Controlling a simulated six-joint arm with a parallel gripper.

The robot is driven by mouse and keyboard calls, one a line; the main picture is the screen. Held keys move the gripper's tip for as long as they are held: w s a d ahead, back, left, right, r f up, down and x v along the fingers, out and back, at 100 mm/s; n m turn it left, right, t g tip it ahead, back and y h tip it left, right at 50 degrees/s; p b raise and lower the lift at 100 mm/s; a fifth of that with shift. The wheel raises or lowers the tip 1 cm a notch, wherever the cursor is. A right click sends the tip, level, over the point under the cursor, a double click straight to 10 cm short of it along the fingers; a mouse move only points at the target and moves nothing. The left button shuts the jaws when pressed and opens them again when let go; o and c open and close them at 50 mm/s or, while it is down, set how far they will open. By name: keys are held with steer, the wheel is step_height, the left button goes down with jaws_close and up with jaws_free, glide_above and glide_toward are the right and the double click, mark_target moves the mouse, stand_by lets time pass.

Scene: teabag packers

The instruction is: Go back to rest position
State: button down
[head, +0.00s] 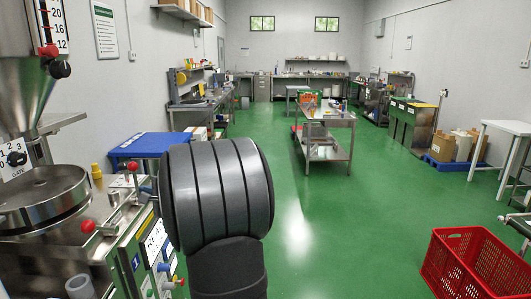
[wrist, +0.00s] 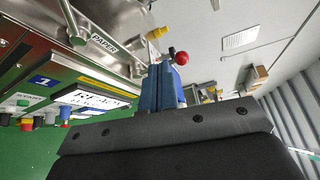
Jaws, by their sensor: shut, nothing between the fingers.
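My gripper (wrist: 165,125) shows in the wrist view as a dark, bolted bar across the lower part of the picture. It is shut, with nothing held. In the head view my dark ribbed arm fills the lower middle and hides the gripper. The steel machine (head: 45,205) stands at the left, close beside my arm. Its side panel with labels and coloured buttons also shows in the wrist view (wrist: 70,85), tilted. A red knob (wrist: 181,58) appears beyond the gripper there; I cannot tell how far away it is.
A blue-topped unit (head: 150,145) stands behind the machine. A red crate (head: 475,262) is on the floor at the right. A steel trolley (head: 325,121) stands mid-room. White tables edge the right side. The green floor between is clear.

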steer(key=shift+w+d+f+m, duration=0.1)
steer(key=shift+d+f+m, duration=0.15)
steer(key=shift+m, duration=0.25)
